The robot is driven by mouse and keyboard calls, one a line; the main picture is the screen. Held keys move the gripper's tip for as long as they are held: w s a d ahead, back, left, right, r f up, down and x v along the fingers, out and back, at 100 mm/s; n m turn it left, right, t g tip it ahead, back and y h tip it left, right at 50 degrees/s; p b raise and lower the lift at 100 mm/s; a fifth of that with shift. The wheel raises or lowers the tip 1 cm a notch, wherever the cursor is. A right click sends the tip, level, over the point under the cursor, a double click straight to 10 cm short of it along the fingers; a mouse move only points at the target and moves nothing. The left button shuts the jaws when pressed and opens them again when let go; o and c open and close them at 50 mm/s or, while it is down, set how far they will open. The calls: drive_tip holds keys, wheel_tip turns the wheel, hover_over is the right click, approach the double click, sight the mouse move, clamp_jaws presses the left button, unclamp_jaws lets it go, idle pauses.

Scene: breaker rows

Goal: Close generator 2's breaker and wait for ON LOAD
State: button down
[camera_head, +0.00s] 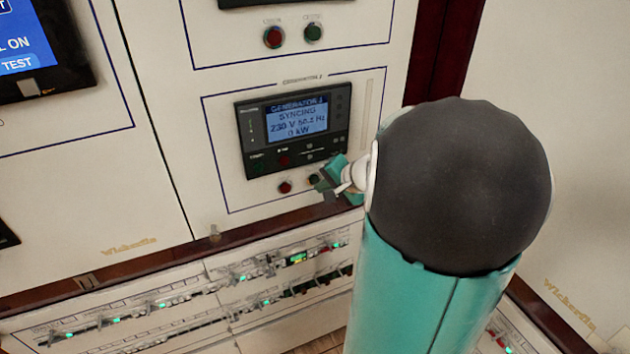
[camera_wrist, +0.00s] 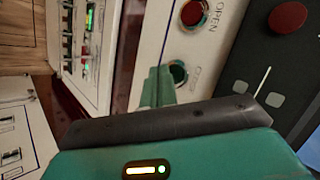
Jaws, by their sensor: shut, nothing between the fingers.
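The generator panel (camera_head: 345,125) has a controller with a blue screen (camera_head: 297,119) that reads SYNCING, 230 V, about 50 Hz and 0 kW. Its heading looks like GENERATOR 2, but the digit is blurred. Below it sit a red button (camera_head: 285,187) and a green button (camera_head: 314,179). In the wrist view the red button (camera_wrist: 192,12) is labelled OPEN and the green button (camera_wrist: 178,73) is labelled CLOSE. My gripper (camera_head: 326,184) is shut and empty, its tips right beside the green button. In the wrist view its teal fingers (camera_wrist: 158,88) overlap that button's edge; contact cannot be told.
Another red button (camera_head: 273,37) and green button (camera_head: 313,32) sit on the panel above. A blue touch screen (camera_head: 25,45) is at the upper left. Rows of small breakers (camera_head: 160,305) with green lights run below. My arm hides the right side.

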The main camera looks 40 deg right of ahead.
drive_tip(key=shift+s, duration=0.1)
drive_tip(key=s, duration=0.2)
drive_tip(key=s+a, duration=0.1)
drive_tip(key=s, duration=0.1)
drive_tip(key=shift+s+a, duration=0.2)
drive_tip(key=shift+s, duration=0.15)
idle(0.3)
idle(0.7)
drive_tip(key=a+r+n+g+y, duration=0.3)
drive_tip(key=a+n, duration=0.4)
drive_tip(key=a, duration=1.1)
drive_tip(key=s+a+r+n+g+h, duration=0.1)
drive_tip(key=s+a+r+n+h, duration=0.3)
drive_tip(key=s+a+n, duration=0.3)
drive_tip(key=shift+s+a+r, duration=0.6)
drive_tip(key=shift+s+a, duration=0.2)
drive_tip(key=shift+a, duration=0.2)
